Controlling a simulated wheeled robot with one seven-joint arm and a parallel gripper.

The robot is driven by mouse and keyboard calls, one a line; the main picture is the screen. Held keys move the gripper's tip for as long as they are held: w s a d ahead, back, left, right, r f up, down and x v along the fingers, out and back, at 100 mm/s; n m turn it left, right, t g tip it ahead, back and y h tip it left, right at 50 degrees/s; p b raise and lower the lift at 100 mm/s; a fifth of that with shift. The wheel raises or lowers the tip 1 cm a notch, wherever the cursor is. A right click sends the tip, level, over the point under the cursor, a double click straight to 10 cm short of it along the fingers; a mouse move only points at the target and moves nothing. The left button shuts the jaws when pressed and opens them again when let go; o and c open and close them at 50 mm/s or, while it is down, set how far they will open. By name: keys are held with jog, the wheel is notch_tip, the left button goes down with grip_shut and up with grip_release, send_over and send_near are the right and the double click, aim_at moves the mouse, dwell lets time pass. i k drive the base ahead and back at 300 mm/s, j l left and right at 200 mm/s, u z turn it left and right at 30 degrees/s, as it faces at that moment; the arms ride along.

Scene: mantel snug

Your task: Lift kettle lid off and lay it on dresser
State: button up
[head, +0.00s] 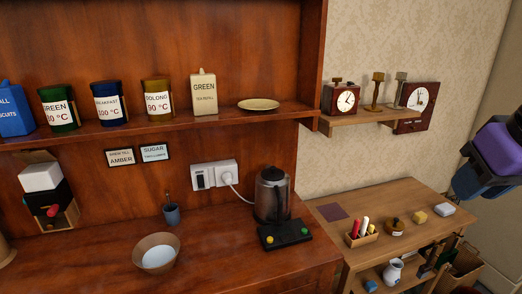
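The kettle (272,198) stands upright on a black base with a yellow and a green button, near the right end of the dresser top. Its body looks dark and see-through. The kettle lid (271,173) appears to sit on top of the kettle; its details are too small to make out. The dresser (215,260) is reddish-brown wood with a back panel and a shelf above. Part of my arm, purple and dark, shows at the right edge, well apart from the kettle. I see no gripper fingers.
The shelf (225,120) overhangs with several tins. Bare dresser top lies between bowl and kettle. A lower side table (370,205) stands right.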

aim_at(273, 174)
jog(key=i+j, duration=0.1)
jog(key=j, duration=0.25)
jog(key=i+j+z, duration=0.1)
jog(key=j, duration=0.2)
jog(key=i+j, duration=0.15)
jog(key=j, duration=0.2)
jog(key=i+j+z, duration=0.1)
jog(key=j, duration=0.2)
